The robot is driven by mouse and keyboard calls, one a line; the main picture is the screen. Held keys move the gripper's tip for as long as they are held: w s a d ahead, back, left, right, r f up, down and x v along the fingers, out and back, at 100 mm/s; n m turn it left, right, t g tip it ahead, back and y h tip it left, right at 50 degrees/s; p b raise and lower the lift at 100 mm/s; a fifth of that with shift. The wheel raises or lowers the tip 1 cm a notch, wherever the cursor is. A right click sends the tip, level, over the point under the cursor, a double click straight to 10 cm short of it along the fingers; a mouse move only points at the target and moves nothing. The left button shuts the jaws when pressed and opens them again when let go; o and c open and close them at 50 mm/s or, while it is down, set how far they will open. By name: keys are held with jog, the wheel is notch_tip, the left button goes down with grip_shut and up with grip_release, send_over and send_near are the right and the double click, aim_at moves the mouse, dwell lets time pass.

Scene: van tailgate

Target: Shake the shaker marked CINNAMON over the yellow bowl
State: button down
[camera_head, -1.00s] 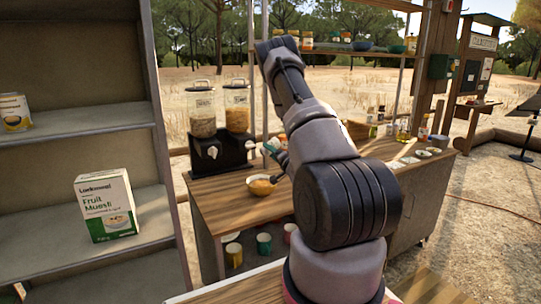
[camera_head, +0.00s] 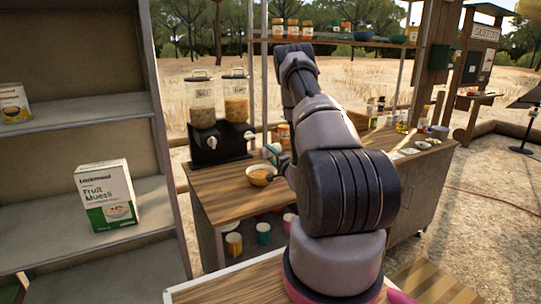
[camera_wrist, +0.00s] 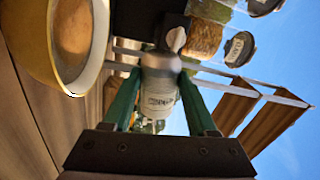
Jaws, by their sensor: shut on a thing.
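The yellow bowl (camera_head: 258,178) stands on the wooden counter with brownish contents inside. It fills the upper left of the wrist view (camera_wrist: 95,75). My gripper (camera_head: 270,155) is just above and beside the bowl's right side, partly hidden by my arm. In the wrist view my green fingers (camera_wrist: 160,82) are shut on a pale grey-white shaker (camera_wrist: 160,93). Its label is dark-lettered but too blurred to read surely. The wrist picture is turned sideways, and the shaker's long axis points away from the wrist, so it looks tipped well off upright. Nothing is seen falling from it.
Two cereal dispensers (camera_head: 218,128) stand at the counter's left back. Bottles and jars (camera_head: 385,115) stand on its right part. Cups (camera_head: 263,233) sit on a shelf below. A cabinet with a muesli box (camera_head: 109,196) is at the left.

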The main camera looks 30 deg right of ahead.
aim_at(276, 147)
jog(key=m, duration=0.3)
jog(key=shift+w+d+r, duration=0.1)
jog(key=shift+d+r, duration=0.1)
jog(key=shift+r, duration=0.2)
jog(key=m, duration=0.2)
jog(key=d+r+m, duration=0.1)
jog(key=d+m+h, duration=0.1)
jog(key=m, duration=0.1)
jog(key=shift+d+r+m, duration=0.25)
jog(key=shift+m, duration=0.05)
jog(key=m, duration=0.2)
jog(key=r+m, duration=0.1)
jog(key=d+r+m, duration=0.1)
jog(key=m, duration=0.1)
jog(key=shift+d+r+m, duration=0.1)
jog(key=shift+r+m, duration=0.15)
jog(key=shift+m, duration=0.05)
jog(key=r+m, duration=0.1)
jog(key=m, duration=0.1)
jog(key=d+r+m, duration=0.1)
jog(key=m, duration=0.3)
jog(key=shift+w+d+r+m+g+h, duration=0.1)
jog(key=shift+d+r+m+g+h, duration=0.2)
jog(key=shift+r+g, duration=0.1)
